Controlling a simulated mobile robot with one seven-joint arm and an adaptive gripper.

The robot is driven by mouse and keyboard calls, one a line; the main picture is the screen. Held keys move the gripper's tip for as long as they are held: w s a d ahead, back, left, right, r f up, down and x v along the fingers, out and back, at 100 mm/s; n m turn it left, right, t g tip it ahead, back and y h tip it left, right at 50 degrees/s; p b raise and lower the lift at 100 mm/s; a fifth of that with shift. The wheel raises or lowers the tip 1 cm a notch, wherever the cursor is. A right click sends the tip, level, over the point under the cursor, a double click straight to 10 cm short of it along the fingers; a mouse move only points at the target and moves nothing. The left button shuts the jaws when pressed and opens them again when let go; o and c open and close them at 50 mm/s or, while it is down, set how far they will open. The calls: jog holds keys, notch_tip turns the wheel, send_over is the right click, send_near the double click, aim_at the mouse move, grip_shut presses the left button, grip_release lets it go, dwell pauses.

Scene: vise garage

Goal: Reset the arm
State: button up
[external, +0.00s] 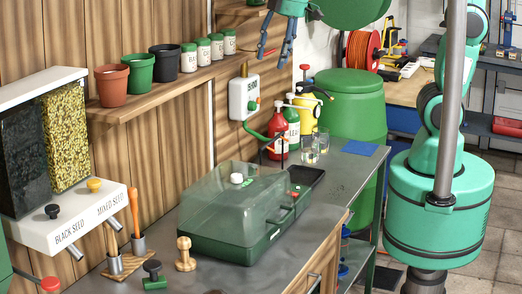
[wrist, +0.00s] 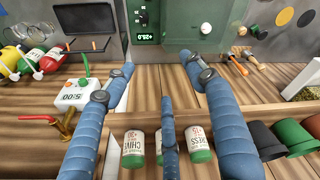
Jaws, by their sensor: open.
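My gripper (external: 273,58) hangs at the top of the external view, in front of the wooden wall and above the bench, with its blue fingers pointing down. The fingers are spread apart and nothing is between them. In the wrist view my gripper (wrist: 160,66) shows large in the foreground, its two longer fingers wide apart and a third finger between them at the bottom. It touches nothing that I can see. My teal arm base (external: 440,205) stands at the right of the external view, beyond the bench; part of the arm is out of frame.
A wall shelf (external: 150,97) carries pots and white jars close to my gripper. A tap box (external: 243,95) is on the wall below. The metal bench (external: 330,180) bears a green tray with a clear lid (external: 225,190), bottles and glasses. A green barrel (external: 345,90) stands behind.

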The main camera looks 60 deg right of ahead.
jog(key=s+d+f+m+t+h+b, duration=0.1)
jog(key=s+d+f+m+t+b, duration=0.1)
jog(key=s+d+m, duration=0.6)
jog(key=s+d+t, duration=0.1)
jog(key=s+d, duration=0.6)
jog(key=d, duration=0.1)
jog(key=shift+m, duration=0.3)
jog(key=shift+f, duration=0.1)
dwell(0.4)
